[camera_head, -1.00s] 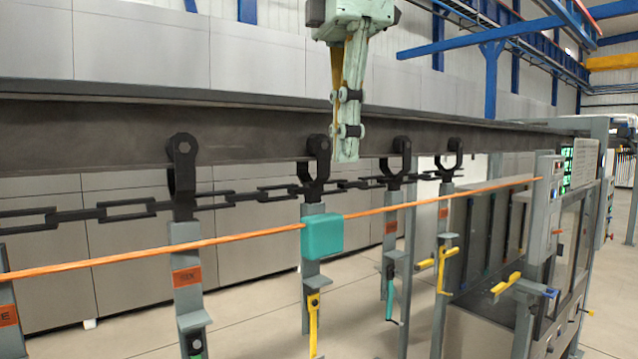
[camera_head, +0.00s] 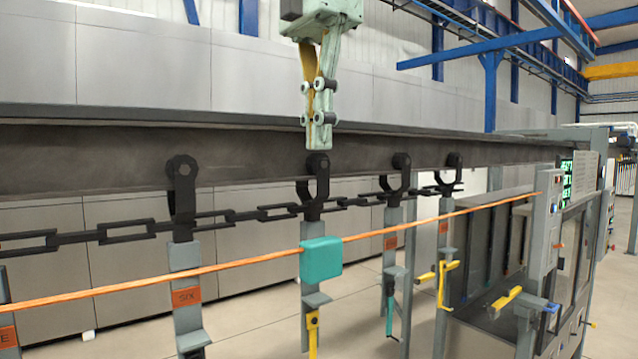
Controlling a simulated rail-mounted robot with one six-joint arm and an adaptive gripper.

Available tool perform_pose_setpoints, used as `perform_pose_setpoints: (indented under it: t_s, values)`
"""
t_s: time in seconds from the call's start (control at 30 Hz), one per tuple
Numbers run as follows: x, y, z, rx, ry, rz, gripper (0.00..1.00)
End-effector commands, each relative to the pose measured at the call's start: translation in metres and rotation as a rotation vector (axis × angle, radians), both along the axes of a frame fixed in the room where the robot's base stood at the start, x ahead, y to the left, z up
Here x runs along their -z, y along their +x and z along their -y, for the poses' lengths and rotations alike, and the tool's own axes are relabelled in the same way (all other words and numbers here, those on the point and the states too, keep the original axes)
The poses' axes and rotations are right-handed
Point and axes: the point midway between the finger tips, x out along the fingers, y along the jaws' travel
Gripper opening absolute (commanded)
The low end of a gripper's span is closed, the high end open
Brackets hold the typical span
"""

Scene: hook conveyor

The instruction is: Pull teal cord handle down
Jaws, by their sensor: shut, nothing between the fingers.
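The teal cord handle (camera_head: 321,260) is a rounded block on the orange cord (camera_head: 150,284), which runs across the view from lower left up to the post at right. The handle hangs in front of a grey hanger below the dark rail. My gripper (camera_head: 319,146) points down, shut and empty, in front of the rail. Its fingertips are above the handle in the picture, clearly apart from it. How far the gripper is in depth from the handle I cannot tell.
Dark hooks (camera_head: 184,185) and a chain (camera_head: 125,231) hang under the rail (camera_head: 80,146), bearing grey hangers with orange labels (camera_head: 187,297). Yellow handles (camera_head: 506,298) and a control cabinet (camera_head: 545,220) stand at right. The floor below is open.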

Motion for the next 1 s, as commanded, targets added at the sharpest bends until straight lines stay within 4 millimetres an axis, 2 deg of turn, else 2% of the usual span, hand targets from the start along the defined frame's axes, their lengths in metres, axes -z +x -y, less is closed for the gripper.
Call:
perform_pose_setpoints:
  t_s: [0.37,1.0]
  values:
    - [0.024,-0.001,0.0,0.001,-0.001,-0.001,0.0]
    - [0.103,-0.001,0.0,0.001,-0.001,-0.001,0.0]
